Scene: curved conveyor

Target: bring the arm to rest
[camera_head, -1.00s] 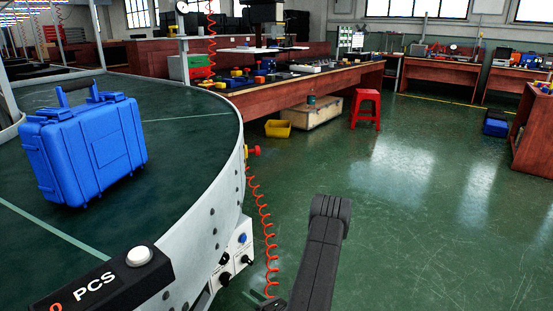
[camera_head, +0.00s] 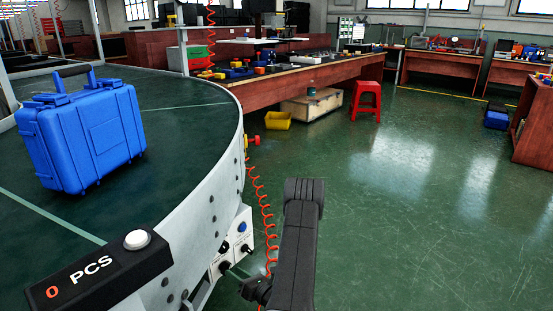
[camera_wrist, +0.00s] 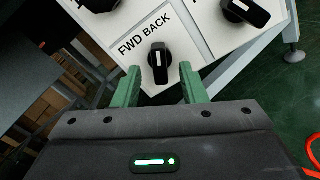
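My gripper (camera_wrist: 159,69) shows in the wrist view as two green fingers spread apart with nothing held between them. A black rotary knob (camera_wrist: 158,62) marked FWD BACK lies just beyond the fingertips, in line with the gap; I cannot tell whether the fingers touch it. My arm (camera_head: 300,235) rises at the bottom middle of the head view, beside the conveyor's outer wall.
A blue case (camera_head: 84,138) stands upright on the curved conveyor (camera_head: 185,125). A control box (camera_head: 238,242) is fixed to its side, near a coiled red hose (camera_head: 262,205). A counter reads 0 PCS (camera_head: 95,272).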

